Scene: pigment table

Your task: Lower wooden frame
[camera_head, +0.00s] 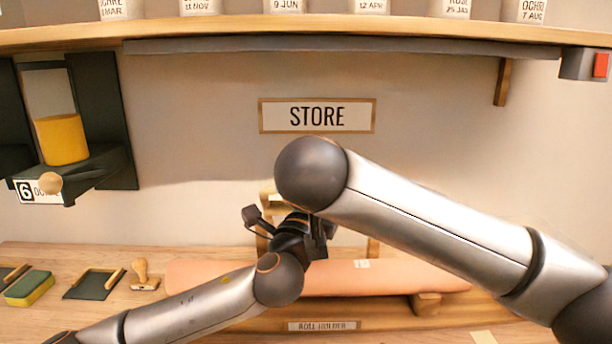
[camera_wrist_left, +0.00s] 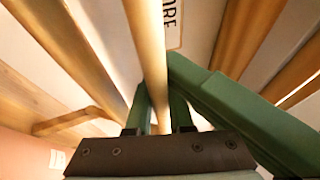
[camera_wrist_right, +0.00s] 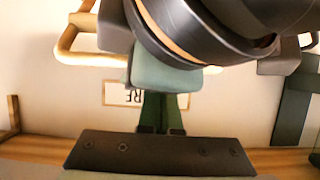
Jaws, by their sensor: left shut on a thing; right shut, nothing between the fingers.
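In the left wrist view my left gripper (camera_wrist_left: 157,112) is shut on a light wooden bar (camera_wrist_left: 147,45) of the frame. My right gripper (camera_wrist_right: 162,112) is shut and empty in the right wrist view. A rounded wooden loop (camera_wrist_right: 72,42), apparently part of the frame, shows at the upper left there, apart from its fingers. My right arm covers its own gripper in the head view.
The pink roll (camera_head: 410,277) lies across a wooden holder on the table. A shelf (camera_head: 220,29) with several labelled jars runs above. A dark bracket with a yellow pot (camera_head: 62,139) is at left. A sponge (camera_head: 30,288) and a stamp (camera_head: 143,275) lie on the left tabletop.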

